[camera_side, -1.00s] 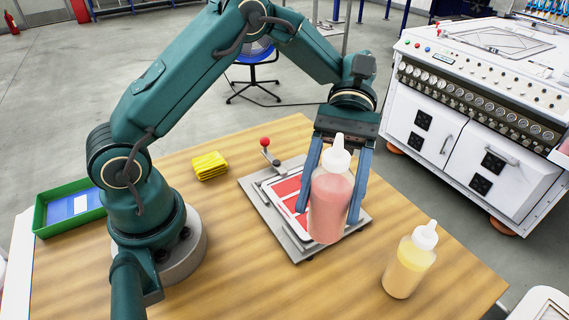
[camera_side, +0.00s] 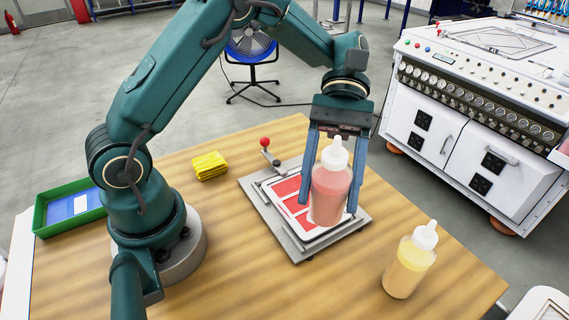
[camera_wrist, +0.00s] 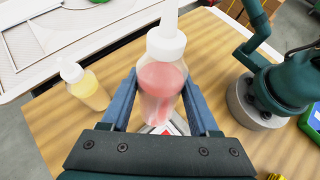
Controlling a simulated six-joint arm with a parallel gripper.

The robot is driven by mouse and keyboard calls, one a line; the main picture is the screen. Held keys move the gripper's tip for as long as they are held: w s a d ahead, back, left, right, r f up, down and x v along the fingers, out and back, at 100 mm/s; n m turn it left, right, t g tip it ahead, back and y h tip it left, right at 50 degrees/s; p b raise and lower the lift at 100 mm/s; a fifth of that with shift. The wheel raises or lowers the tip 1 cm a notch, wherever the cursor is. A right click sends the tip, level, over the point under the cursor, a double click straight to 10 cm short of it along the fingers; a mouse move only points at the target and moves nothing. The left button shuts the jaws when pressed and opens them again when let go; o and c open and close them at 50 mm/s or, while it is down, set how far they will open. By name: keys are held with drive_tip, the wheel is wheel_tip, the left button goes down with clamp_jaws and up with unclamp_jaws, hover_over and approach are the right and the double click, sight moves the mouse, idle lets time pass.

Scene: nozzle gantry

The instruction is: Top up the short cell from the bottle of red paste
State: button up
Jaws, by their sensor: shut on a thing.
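My gripper (camera_side: 332,195) is shut on the bottle of red paste (camera_side: 328,196). The bottle is upright with its white nozzle cap pointing up, and it hangs over the right part of the fixture. In the wrist view the same bottle (camera_wrist: 161,92) stands between the two blue fingers. Under it lies a white tray (camera_side: 268,187) with red-filled cells (camera_side: 287,188) on a grey metal fixture (camera_side: 293,243). The bottle and fingers hide part of the tray, so I cannot tell which cell is short.
A bottle of yellow paste (camera_side: 408,265) stands at the table's front right. A red-knobbed lever (camera_side: 265,143) is at the fixture's back edge. A folded yellow cloth (camera_side: 209,165) and a green tray (camera_side: 44,212) lie to the left. The table front is clear.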

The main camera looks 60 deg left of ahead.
drive_tip(key=w+a+f+n+t+y, duration=0.2)
drive_tip(key=a+n+t+y, duration=0.1)
drive_tip(key=y, duration=0.8)
drive_tip(key=w+a+f+n+t+y, duration=0.1)
drive_tip(key=a+n+t+y, duration=0.3)
drive_tip(key=y, duration=0.8)
drive_tip(key=a+n, duration=0.2)
drive_tip(key=a, duration=0.2)
drive_tip(key=shift+w+f, duration=0.4)
drive_tip(key=c, duration=0.4)
idle(1.2)
